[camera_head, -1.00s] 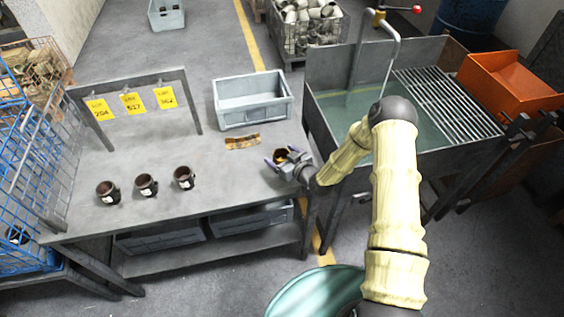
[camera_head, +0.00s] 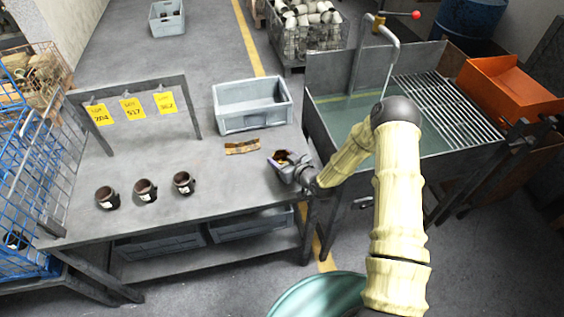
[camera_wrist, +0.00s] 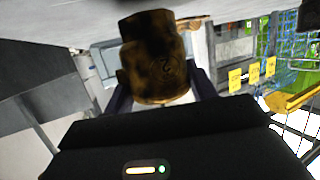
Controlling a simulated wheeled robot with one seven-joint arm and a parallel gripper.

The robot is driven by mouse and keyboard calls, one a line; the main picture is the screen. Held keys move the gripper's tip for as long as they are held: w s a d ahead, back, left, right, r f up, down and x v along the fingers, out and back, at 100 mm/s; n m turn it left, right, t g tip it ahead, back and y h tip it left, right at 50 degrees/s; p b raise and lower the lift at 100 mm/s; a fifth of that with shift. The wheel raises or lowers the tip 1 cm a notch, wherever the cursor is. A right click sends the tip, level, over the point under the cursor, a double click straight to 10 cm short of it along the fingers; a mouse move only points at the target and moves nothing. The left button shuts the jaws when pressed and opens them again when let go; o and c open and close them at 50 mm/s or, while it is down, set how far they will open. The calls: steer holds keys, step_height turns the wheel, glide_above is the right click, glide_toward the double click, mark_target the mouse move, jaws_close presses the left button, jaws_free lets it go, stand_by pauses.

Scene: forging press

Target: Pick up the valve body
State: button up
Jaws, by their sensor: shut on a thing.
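The valve body (camera_wrist: 153,60) is a brown, rusty-looking casting with a round body and a stub on its left, seen close up in the wrist view. My gripper (camera_wrist: 161,92) is shut on it, with a dark finger on each side. In the head view my gripper (camera_head: 281,158) is at the right end of the grey workbench (camera_head: 215,185), and only a little of the valve body shows between the fingers. I cannot tell whether the part touches the bench top.
Three dark, labelled cup-like parts (camera_head: 145,190) stand at the bench's left. Yellow tags (camera_head: 132,108) hang from a frame behind them. An orange-brown strip (camera_head: 242,147) and a grey bin (camera_head: 252,103) lie beyond my gripper. A water-filled sink (camera_head: 352,108) stands right. The bench's middle is clear.

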step_height(320, 180, up, 8)
steer(key=b, duration=0.1)
steer(key=shift+r, duration=0.25)
stand_by(0.5)
